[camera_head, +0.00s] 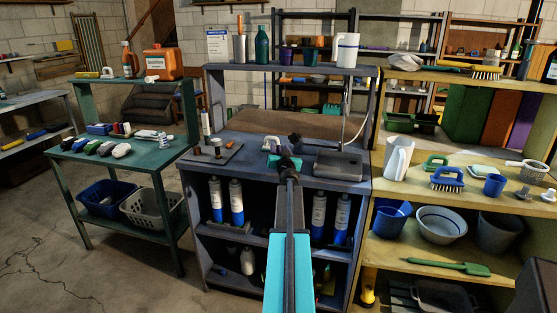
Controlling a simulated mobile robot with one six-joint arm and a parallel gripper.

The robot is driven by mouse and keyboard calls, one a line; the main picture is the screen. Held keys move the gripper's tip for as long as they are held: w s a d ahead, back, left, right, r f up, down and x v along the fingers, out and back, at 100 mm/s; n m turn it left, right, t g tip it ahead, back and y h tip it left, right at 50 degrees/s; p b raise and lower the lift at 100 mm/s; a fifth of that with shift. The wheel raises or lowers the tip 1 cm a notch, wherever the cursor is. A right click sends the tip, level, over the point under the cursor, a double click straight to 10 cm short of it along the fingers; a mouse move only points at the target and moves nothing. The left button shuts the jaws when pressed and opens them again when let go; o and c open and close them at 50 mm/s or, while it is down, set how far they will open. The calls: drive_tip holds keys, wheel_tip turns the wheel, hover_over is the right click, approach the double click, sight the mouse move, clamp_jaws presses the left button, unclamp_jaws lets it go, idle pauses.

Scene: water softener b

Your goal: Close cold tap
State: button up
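My arm reaches forward over the dark blue-grey bench (350,185) in the middle. My gripper (284,160) is at its end, near the back of the bench top. Its fingers are small and partly hidden by my own wrist, so I cannot tell whether they are open or shut. Just beyond it is a small pale fitting (270,143), with a dark knob-like part (294,138) to its right. Either could belong to the cold tap, but no label is readable. I cannot tell whether my gripper touches them or whether a tap is open.
A grey basin-like box (338,164) lies to the right on the bench, under a thin upright pipe (346,105). A flat plate with metal parts (214,152) is to the left. Bottles (236,200) stand on the shelf below. A crowded wooden bench (460,205) adjoins on the right.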

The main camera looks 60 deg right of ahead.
sight(280, 147)
drive_tip(key=shift+c, duration=0.3)
clamp_jaws()
drive_tip(key=shift+r, duration=0.15)
drive_tip(key=shift+r+p, duration=0.75)
drive_tip(key=shift+r, duration=1)
drive_tip(key=r+b+v, duration=0.1)
drive_tip(key=b+v, duration=0.1)
drive_tip(key=v, duration=1.4)
drive_tip(key=shift+w+a, duration=0.2)
drive_tip(key=shift+w, duration=0.05)
drive_tip(key=shift+r, duration=0.1)
